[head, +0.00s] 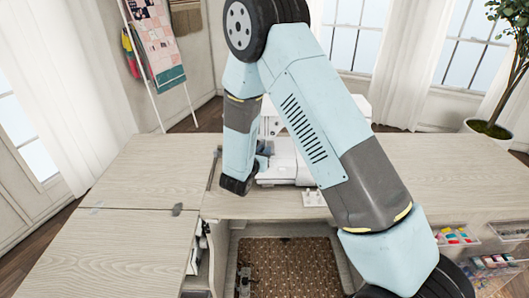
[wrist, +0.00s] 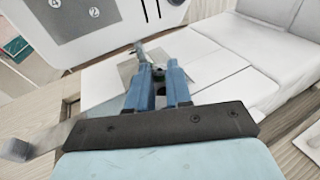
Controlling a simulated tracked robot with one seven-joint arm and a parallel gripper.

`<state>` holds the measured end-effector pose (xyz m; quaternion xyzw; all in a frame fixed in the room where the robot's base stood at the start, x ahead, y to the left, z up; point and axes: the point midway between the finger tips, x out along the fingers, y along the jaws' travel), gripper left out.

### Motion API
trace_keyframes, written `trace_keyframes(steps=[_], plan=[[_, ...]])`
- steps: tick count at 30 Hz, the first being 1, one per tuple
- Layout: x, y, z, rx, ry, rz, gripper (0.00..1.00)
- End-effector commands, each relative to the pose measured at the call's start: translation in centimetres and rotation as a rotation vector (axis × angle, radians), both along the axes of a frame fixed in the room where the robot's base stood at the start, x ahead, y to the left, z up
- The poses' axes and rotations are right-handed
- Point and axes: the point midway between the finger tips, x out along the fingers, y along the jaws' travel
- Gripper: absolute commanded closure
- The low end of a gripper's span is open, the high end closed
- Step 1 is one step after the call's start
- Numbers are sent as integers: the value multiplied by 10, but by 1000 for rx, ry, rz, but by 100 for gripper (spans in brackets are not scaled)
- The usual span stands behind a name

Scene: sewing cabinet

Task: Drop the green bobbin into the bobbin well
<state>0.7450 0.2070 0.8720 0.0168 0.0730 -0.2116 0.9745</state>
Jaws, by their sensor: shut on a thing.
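My gripper (wrist: 159,76) points at the bed of the white sewing machine (wrist: 105,80), its two blue fingers close together. A small dark greenish piece, which I take for the green bobbin (wrist: 159,72), shows between the fingertips, mostly covered by them. A grey metal plate (wrist: 205,66) on the machine bed lies just beyond and beside the fingers. I cannot make out the bobbin well; the fingers cover part of that area. In the head view my gripper (head: 263,157) is small, at the left end of the machine (head: 285,165), and the bobbin cannot be seen.
The machine's upright front with numbered dials (wrist: 75,18) stands close at the upper left of the wrist view. The wooden table (head: 150,165) is broadly clear on the left. A small white stand with pegs (head: 314,197) sits near its front edge. Trays of supplies (head: 457,236) hang at right.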

Motion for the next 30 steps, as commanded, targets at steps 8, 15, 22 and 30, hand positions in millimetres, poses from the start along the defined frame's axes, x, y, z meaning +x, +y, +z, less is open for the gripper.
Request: trace_keyframes(steps=[8,15,22,30], plan=[[0,0,-3,0,0,1,100],[0,0,-7,0,1,0,100],[0,0,-11,0,1,0,100],[0,0,-11,0,1,0,58]])
